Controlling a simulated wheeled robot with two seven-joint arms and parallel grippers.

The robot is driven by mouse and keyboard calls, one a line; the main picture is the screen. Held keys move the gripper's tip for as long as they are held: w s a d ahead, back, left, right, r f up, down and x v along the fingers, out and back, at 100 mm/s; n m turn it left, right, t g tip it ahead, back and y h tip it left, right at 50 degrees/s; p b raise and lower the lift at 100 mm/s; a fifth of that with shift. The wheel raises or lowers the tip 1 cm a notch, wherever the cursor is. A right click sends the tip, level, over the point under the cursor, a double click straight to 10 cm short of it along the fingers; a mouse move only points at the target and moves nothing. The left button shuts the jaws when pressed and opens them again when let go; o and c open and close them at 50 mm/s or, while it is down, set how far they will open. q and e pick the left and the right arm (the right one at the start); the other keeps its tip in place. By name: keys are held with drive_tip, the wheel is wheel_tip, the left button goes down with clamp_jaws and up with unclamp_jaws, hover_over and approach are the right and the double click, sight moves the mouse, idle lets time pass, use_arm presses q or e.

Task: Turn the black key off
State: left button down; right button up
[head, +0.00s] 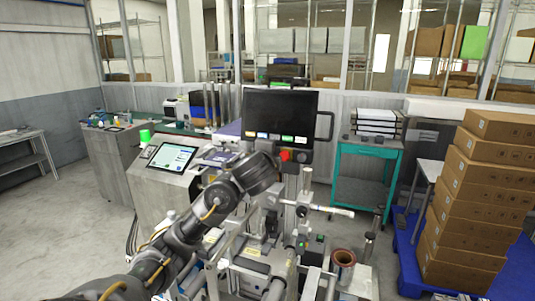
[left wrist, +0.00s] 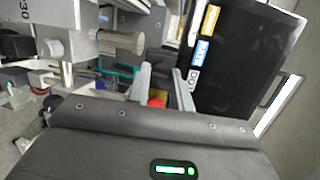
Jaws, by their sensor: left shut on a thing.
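My left gripper (head: 283,162) reaches up from the lower left to the control panel below the dark monitor (head: 280,112). In the left wrist view its two fingers (left wrist: 162,82) stand on either side of a dark piece, which I take to be the black key (left wrist: 159,62). The fingers are shut on it, but the contact is small and partly hidden. A red button (head: 285,155) shows at the gripper's tip, and red also shows between the fingers in the left wrist view (left wrist: 157,102). I cannot read the key's angle. My right gripper is not in view.
A console with a lit touchscreen (head: 171,157) stands left of my arm. Machine rails and posts fill the space below the monitor. A teal cart (head: 365,150) stands to the right, and stacked cardboard boxes (head: 480,200) are at the far right.

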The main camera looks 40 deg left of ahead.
use_arm(q)
drive_tip(key=shift+n, duration=0.3)
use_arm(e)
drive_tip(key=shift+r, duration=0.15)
use_arm(q)
drive_tip(key=c, duration=1.5)
unclamp_jaws()
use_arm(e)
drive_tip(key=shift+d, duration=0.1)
use_arm(q)
drive_tip(key=shift+d, duration=0.1)
